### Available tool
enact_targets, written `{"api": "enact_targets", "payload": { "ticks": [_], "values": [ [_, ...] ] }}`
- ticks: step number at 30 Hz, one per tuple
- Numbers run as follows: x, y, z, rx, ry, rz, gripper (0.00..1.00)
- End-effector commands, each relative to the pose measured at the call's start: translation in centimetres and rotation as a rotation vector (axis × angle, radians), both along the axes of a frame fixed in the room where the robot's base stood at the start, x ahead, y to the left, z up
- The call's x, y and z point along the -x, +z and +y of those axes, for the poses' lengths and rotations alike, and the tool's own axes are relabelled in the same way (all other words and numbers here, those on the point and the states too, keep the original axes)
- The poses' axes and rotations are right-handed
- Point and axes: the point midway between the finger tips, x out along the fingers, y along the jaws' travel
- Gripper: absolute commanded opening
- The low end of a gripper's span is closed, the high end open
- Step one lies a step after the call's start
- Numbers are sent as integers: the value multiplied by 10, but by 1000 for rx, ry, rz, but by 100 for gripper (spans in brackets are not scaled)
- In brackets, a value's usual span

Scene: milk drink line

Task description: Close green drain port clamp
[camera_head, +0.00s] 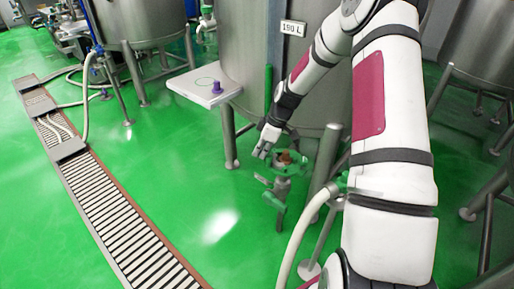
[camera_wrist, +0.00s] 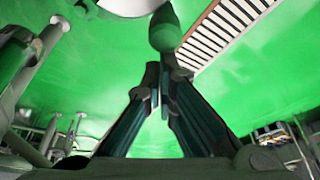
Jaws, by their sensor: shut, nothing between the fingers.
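The green drain port clamp (camera_head: 289,161) sits on a drain valve beneath the steel tank, with a brownish patch at its top. A green lever (camera_head: 275,202) hangs below it. My gripper (camera_head: 261,154) is just left of and slightly above the clamp, and I cannot tell whether it touches. In the wrist view my fingers (camera_wrist: 161,85) are shut with nothing held. A rounded dark green part (camera_wrist: 164,32) shows just beyond the fingertips; I cannot tell which part of the fitting it is.
The 190 L tank (camera_head: 250,50) and its legs stand close behind. A white platform (camera_head: 190,91) with a purple knob (camera_head: 216,88) is at its left. A pale hose (camera_head: 300,228) with another green fitting (camera_head: 341,183) is at right. Green floor is clear up to the drain grate (camera_head: 112,216).

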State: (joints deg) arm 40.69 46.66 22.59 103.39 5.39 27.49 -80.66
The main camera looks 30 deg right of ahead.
Motion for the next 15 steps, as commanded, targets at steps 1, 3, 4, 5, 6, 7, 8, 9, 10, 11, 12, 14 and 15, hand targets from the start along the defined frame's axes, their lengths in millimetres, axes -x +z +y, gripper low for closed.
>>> {"api": "enact_targets", "payload": {
  "ticks": [1,3,4,5,6,7,8,9,10,11,12,14,15],
  "values": [
    [4,1,-2,-3,40,0,0],
    [8,1,-4,-3,101,0,0],
    [10,1,-5,-2,127,0,0],
    [12,1,-6,-2,150,0,0],
    [14,1,-6,-2,183,1,0],
    [15,1,-7,-3,204,0,0],
    [17,1,-8,-1,226,0,0],
    [19,1,-9,-2,253,1,0],
    [20,1,-10,-2,272,1,0],
    [21,1,-11,-1,292,0,0],
    [22,1,-11,-1,313,0,0],
    [24,1,-13,-1,309,1,0],
    [25,1,-14,0,308,0,0]
  ]
}}
